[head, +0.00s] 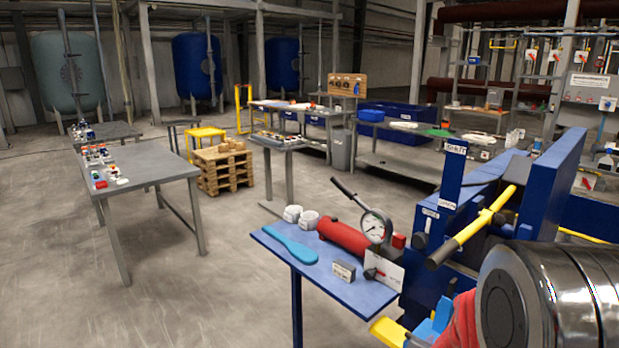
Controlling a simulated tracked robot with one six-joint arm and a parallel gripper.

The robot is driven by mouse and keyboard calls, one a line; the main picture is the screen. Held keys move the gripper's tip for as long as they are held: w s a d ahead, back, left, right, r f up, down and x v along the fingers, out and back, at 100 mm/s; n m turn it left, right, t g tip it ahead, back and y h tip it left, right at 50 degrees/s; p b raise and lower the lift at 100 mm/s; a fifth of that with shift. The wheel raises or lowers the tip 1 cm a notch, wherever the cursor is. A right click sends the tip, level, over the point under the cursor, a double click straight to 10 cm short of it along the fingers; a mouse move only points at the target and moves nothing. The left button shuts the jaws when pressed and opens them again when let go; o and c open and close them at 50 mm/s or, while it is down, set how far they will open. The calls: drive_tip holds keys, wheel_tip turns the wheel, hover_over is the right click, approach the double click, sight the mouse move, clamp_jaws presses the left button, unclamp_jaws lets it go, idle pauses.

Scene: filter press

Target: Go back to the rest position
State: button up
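A large dark cylinder with shiny metal bands fills the lower right corner of the head view; it looks like a link of my arm. My gripper and its fingertips do not show, so what they hold cannot be seen. The blue filter press (553,185) stands just behind the cylinder and is partly hidden by it. A yellow bar (474,236) with a dark end sticks out of the press toward the left.
A small blue table (275,268) beside the press carries a red hand pump (345,237) with a gauge (374,228), a light-blue paddle (290,243) and two white rolls. A grey table (160,160) and pallets (222,170) stand further left. The floor at lower left is clear.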

drive_tip(key=s+a+r+n+g+y, duration=0.35)
drive_tip(key=s+a+y, duration=0.25)
drive_tip(key=s+a, duration=0.6)
drive_tip(key=s+a+r+n, duration=0.2)
drive_tip(key=s+r, duration=0.4)
drive_tip(key=r, duration=0.1)
drive_tip(key=s+a+r+n, duration=0.2)
drive_tip(key=s+r, duration=0.5)
drive_tip(key=shift+a+r+g, duration=0.25)
drive_tip(key=shift+r+g, duration=0.05)
drive_tip(key=shift+g, duration=0.05)
drive_tip(key=shift+d, duration=0.1)
